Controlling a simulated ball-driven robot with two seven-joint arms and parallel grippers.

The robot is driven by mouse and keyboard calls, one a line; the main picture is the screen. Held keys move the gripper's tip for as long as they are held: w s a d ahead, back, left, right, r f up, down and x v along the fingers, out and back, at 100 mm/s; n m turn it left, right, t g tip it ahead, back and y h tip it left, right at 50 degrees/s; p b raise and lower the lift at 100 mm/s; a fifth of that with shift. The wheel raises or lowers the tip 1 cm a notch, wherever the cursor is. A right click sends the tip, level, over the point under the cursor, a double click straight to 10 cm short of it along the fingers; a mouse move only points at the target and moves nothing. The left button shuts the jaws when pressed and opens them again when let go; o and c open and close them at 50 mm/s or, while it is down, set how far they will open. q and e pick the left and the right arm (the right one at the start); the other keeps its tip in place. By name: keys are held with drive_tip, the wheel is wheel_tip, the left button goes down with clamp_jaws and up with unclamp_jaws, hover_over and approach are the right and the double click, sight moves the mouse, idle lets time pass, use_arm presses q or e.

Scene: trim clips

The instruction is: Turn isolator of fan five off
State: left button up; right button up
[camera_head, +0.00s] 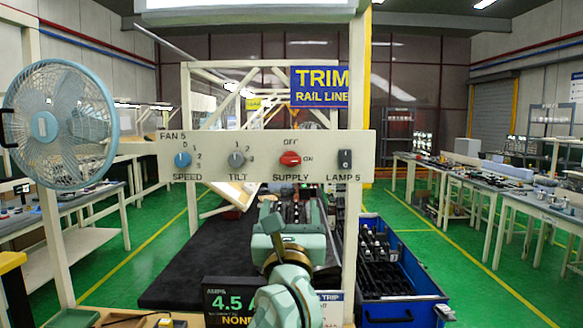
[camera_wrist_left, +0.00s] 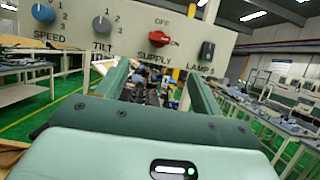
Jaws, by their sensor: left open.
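A pale panel (camera_head: 215,143) marked FAN 5 carries a red SUPPLY knob (camera_head: 290,158), with OFF printed above it and ON to its right. Its handle lies about level, toward ON. In the left wrist view the red knob (camera_wrist_left: 160,40) shows above and between the fingers. My left gripper (camera_head: 271,208) is below the panel, under the red knob and slightly left of it. Its fingers (camera_wrist_left: 158,72) are apart, with nothing between them. The fan (camera_head: 62,124) stands at the left. My right gripper is in neither view.
The blue SPEED knob (camera_head: 182,160) and grey TILT knob (camera_head: 237,159) sit left of the red knob; the LAMP 5 switch (camera_head: 345,160) sits right. A 4.5 A display (camera_head: 235,303) stands low. A blue crate (camera_head: 400,310) is at lower right.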

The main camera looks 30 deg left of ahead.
sight(291, 164)
use_arm(q)
drive_tip(key=p+x, duration=0.1)
drive_tip(key=x, duration=1.4)
drive_tip(key=shift+w+a+p, duration=0.25)
drive_tip(key=shift+p, duration=0.05)
drive_tip(key=c, duration=1)
